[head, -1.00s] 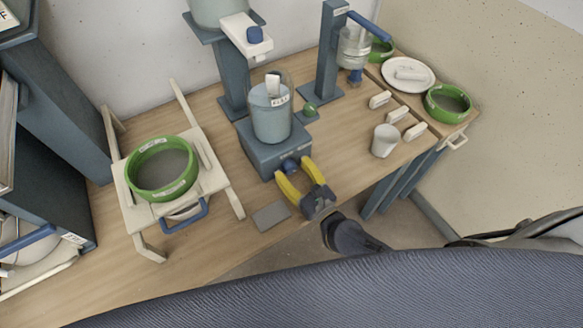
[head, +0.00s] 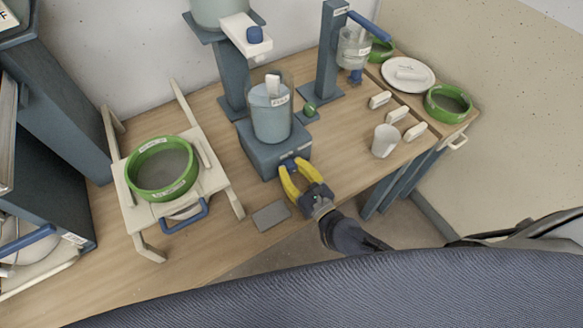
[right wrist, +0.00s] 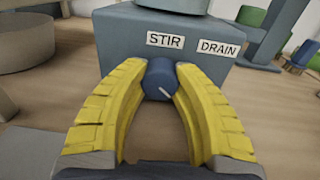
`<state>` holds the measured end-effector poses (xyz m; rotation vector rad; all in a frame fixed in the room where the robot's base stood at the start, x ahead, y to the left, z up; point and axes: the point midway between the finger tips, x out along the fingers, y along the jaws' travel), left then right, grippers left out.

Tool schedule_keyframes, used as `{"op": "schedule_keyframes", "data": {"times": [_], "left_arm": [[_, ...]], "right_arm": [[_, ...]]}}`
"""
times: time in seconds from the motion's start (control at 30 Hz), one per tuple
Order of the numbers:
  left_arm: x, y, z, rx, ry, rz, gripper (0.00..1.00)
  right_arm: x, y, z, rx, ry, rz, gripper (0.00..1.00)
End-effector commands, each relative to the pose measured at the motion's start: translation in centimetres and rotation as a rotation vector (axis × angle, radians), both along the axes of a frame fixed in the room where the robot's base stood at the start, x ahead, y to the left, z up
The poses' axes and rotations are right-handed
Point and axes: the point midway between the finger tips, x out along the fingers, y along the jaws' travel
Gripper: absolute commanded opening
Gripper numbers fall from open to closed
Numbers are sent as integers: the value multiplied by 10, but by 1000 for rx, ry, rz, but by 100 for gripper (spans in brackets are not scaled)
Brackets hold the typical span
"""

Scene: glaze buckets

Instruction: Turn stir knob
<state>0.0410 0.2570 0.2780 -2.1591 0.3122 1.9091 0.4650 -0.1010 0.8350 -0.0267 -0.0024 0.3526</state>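The stir knob (right wrist: 158,80) is a small blue cylinder with a white mark, on the front of the grey-blue mixer base (head: 262,150). In the right wrist view it sits under the STIR label (right wrist: 165,40). My right gripper (head: 294,167) has yellow fingers, and their tips close in on both sides of the knob and appear to touch it. The white mark on the knob is slanted. A clear vessel of pale blue liquid (head: 270,118) stands on the base. My left gripper is not in view.
A DRAIN label (right wrist: 218,48) is beside STIR. A green-rimmed sieve (head: 160,192) rests on a white stand at left. A white cup (head: 384,142), white blocks and a plate (head: 408,73) are at right. A flat grey plate (head: 271,216) lies near the front edge.

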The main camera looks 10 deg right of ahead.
Motion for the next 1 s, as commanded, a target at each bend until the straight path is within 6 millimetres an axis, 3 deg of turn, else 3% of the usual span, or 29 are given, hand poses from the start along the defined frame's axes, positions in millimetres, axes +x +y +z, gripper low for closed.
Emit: {"op": "schedule_keyframes", "data": {"times": [0.43,1.0], "left_arm": [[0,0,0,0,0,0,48],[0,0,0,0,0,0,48]], "right_arm": [[1,0,3,-49,-22,-1,0],[2,1,5,-423,-154,-1,0]]}}
